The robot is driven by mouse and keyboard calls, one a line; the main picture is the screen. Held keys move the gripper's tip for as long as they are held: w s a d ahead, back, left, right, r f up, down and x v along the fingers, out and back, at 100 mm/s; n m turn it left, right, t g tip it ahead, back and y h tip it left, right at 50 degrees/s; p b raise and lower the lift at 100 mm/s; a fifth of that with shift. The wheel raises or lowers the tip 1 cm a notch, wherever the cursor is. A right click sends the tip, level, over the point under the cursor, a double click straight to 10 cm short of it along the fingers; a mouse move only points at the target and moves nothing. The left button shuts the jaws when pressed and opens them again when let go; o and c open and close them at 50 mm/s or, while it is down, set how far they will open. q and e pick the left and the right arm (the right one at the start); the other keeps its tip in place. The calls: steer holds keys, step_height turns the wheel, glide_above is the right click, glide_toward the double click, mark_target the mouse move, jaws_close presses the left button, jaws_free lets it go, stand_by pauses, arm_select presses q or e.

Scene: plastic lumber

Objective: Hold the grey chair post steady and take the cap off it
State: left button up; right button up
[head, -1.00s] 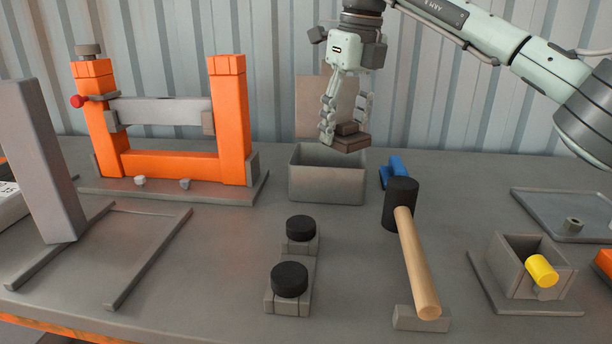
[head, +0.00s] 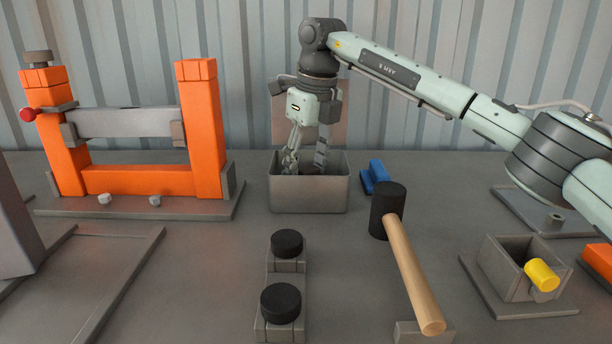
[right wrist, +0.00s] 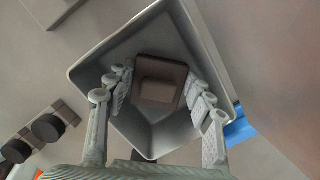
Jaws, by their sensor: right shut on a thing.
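The grey chair post (head: 12,232) stands tilted at the left edge of the head view; its upper part is out of frame. The brown cap (right wrist: 160,80) shows in the right wrist view, between my right fingers and inside the grey bin (head: 310,194). My right gripper (head: 304,168) reaches down into the bin, far to the right of the post, and is shut on the cap. The bin's front wall hides the cap in the head view. The bin also shows in the right wrist view (right wrist: 95,65). My left gripper is not in view.
An orange frame (head: 140,180) with a grey bar stands left of the bin. A mallet (head: 410,270), a blue piece (head: 376,175) and a small box with a yellow cylinder (head: 542,275) are to the right. Two black discs (head: 280,302) sit in front.

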steer(key=shift+f, duration=0.75)
steer(key=shift+f, duration=0.1)
steer(key=o, duration=1.3)
